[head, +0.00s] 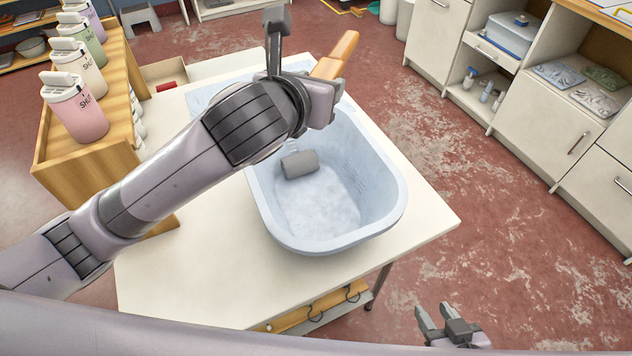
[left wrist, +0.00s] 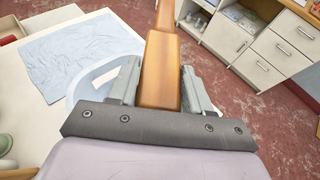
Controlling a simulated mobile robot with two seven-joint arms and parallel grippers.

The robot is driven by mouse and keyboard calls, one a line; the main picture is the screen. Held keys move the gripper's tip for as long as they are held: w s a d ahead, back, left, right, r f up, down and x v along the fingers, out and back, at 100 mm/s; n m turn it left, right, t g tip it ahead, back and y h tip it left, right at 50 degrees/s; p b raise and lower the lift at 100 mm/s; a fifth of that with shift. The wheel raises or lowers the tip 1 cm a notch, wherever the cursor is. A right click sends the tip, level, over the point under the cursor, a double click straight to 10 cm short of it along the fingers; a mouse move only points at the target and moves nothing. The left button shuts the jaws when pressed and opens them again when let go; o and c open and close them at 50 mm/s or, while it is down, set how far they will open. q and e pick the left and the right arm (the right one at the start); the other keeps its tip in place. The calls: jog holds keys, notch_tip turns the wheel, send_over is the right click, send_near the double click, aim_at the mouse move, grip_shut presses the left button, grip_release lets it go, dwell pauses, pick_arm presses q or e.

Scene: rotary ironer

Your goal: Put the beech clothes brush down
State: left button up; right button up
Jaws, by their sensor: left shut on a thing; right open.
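The beech clothes brush (head: 337,54) is an orange-brown wooden piece, held in the air near the far end of the blue tub. My left gripper (head: 322,88) is shut on it; in the left wrist view the brush (left wrist: 160,70) runs forward between the two fingers (left wrist: 161,90). My own gripper and wrist hide its near part in the head view. My right gripper (head: 446,322) is low at the bottom of the head view, open and empty, apart from the table.
The pale blue tub (head: 385,215) stands on the white table (head: 195,270), with a grey cylinder (head: 299,164) inside. A light blue cloth (left wrist: 75,50) lies flat beyond it. Several lidded canisters (head: 75,108) line a wooden shelf at left. The table's near left part is clear.

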pick_arm(q)
notch_tip(320, 180, down, 18)
jog(key=b, duration=0.2)
jog(key=shift+f, duration=0.1)
jog(key=o, duration=1.1)
jog(key=v, duration=1.2)
jog(key=shift+p, duration=0.35)
